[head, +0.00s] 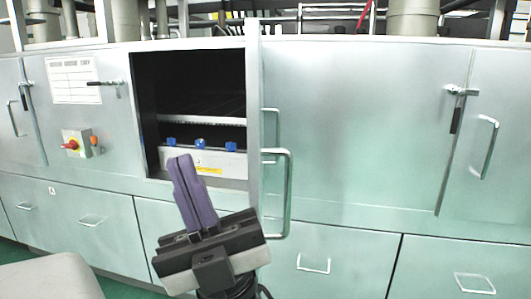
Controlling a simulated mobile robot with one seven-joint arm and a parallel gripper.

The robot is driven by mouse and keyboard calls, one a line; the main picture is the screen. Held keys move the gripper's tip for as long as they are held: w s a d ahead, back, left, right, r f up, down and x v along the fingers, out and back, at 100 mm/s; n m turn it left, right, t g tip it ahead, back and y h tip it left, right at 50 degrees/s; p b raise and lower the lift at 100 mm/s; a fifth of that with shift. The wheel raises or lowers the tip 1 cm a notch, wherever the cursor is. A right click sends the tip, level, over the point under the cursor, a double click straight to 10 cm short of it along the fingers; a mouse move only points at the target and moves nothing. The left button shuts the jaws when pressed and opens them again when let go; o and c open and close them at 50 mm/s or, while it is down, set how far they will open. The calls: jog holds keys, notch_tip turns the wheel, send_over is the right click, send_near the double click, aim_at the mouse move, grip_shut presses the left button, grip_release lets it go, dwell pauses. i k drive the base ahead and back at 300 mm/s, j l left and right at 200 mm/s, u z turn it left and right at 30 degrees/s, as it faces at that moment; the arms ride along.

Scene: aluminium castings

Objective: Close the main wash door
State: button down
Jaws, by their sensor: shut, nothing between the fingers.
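The main wash door (253,104) stands open and is seen nearly edge-on, as a narrow upright grey panel at the right side of the opening. Its metal bar handle (289,195) sticks out low on the right of that panel. The dark wash opening (190,90) is uncovered, with a shelf and blue knobs inside. My gripper (181,159) is shut and empty, its purple fingers together and pointing up. It shows in front of the lower part of the opening, left of the door and handle. I cannot tell how far it is from them.
Closed drawers (330,250) run below. Another closed door with a handle (488,147) is at the far right. A grey surface (45,280) fills the lower left.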

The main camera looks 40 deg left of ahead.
aim_at(254, 64)
jog(key=i+l+u, duration=0.1)
jog(key=u, duration=0.25)
jog(key=i+l+u, duration=0.1)
jog(key=l+u, duration=0.15)
jog(key=u, duration=0.15)
jog(key=l+u, duration=0.35)
jog(key=i+l+u, duration=0.15)
jog(key=l+u, duration=0.25)
jog(key=i+l+u, duration=0.1)
jog(key=l+u, duration=0.2)
jog(key=u, duration=0.15)
jog(key=k+l+u, duration=0.1)
jog(key=l, duration=0.2)
jog(key=k+l+u, duration=0.1)
jog(key=l, duration=0.25)
jog(key=k+l+u, duration=0.1)
jog(key=i+j, duration=0.1)
jog(key=j, duration=0.4)
